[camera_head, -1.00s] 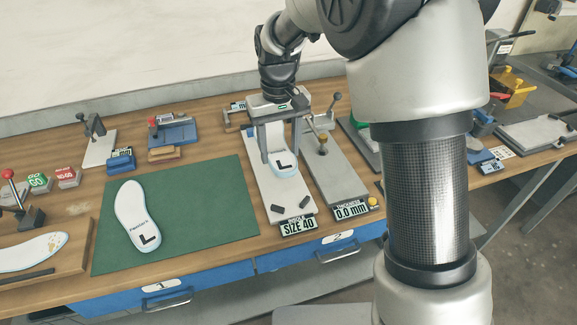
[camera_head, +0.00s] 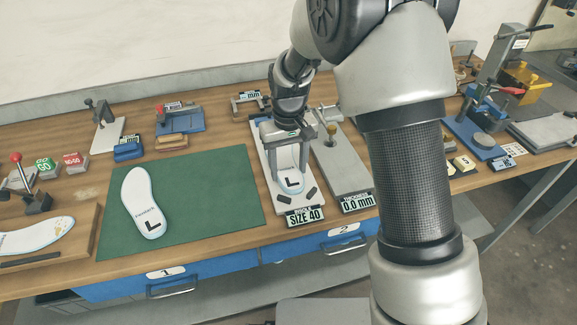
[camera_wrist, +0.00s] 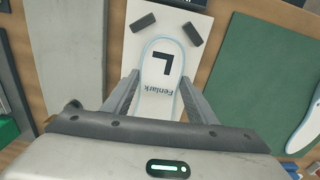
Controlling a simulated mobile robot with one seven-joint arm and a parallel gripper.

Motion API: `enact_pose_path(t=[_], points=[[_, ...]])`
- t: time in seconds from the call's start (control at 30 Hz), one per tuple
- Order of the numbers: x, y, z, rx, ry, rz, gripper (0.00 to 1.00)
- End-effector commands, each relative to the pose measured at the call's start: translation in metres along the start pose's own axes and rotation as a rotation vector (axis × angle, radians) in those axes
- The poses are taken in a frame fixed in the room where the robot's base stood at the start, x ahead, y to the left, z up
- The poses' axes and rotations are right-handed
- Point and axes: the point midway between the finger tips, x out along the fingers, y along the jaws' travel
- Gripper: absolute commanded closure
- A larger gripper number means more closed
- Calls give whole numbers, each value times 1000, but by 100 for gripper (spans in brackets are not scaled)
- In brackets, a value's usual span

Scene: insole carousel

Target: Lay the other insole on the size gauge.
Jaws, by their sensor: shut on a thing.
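One white insole (camera_head: 292,183) with a black L and a pale blue edge is over the size gauge (camera_head: 276,202), a light plate labelled SIZE 40. In the wrist view the insole (camera_wrist: 167,60) lies lengthwise along the gauge plate (camera_wrist: 140,45), its L end toward two dark stops. My gripper (camera_head: 290,175) is shut on this insole, one finger at each long side; it also shows in the wrist view (camera_wrist: 160,100). I cannot tell whether the insole touches the plate. Another white insole marked L (camera_head: 142,200) lies on the green mat (camera_head: 215,190).
A grey thickness gauge reading 0.0 mm (camera_head: 345,175) stands close to the right of the size gauge. A third insole (camera_head: 35,237) lies on a wooden board at the left. Blue drawers (camera_head: 205,268) are below the bench edge.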

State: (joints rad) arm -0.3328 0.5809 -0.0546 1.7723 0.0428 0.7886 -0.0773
Motion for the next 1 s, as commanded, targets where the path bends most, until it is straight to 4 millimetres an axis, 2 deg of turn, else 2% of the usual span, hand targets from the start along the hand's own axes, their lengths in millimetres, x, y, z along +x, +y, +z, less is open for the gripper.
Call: enact_pose_path(t=[0.13, 0.17, 0.23, 0.27, 0.53, 0.67, 0.77, 1.0], points=[[5, 0, 0, 0, 0, 0, 70], [3, 0, 0, 0, 0, 0, 43], [3, 0, 0, 0, 0, 0, 31], [3, 0, 0, 0, 0, 0, 29], [2, 0, 0, 0, 0, 0, 29], [-7, 0, -1, 0, 2, 0, 29], [-24, 0, -1, -1, 4, 0, 29], [-77, 0, -1, 0, 5, 0, 29]])
